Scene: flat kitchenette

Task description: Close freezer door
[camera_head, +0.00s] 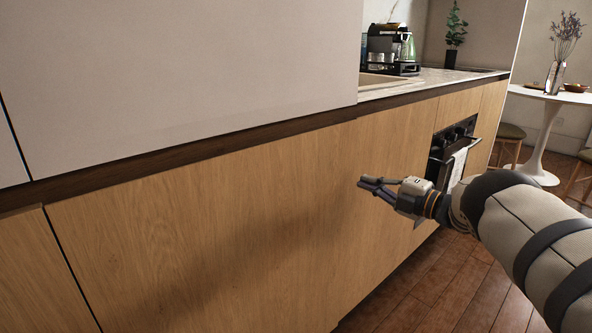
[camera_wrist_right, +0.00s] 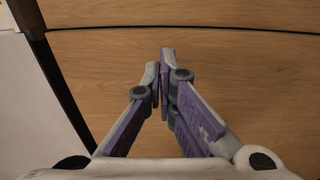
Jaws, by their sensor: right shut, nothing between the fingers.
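A broad light-wood lower panel (camera_head: 190,215) runs below a tall white panel (camera_head: 190,70); it looks like the freezer door, though nothing marks it as such. It stands about flush with the wood fronts beside it, and no opening shows. My right gripper (camera_head: 367,184) is shut and empty in front of the wood fronts. In the right wrist view its fingertips (camera_wrist_right: 164,60) meet, with a wood front (camera_wrist_right: 240,70) behind them. I cannot tell whether they touch it. My left gripper is not in view.
A counter (camera_head: 435,78) with a coffee machine (camera_head: 392,50) runs back to the right. An oven (camera_head: 450,150) with a towel sits below it. A round white table (camera_head: 548,97) and stools stand at the far right. The wood floor (camera_head: 440,285) is clear.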

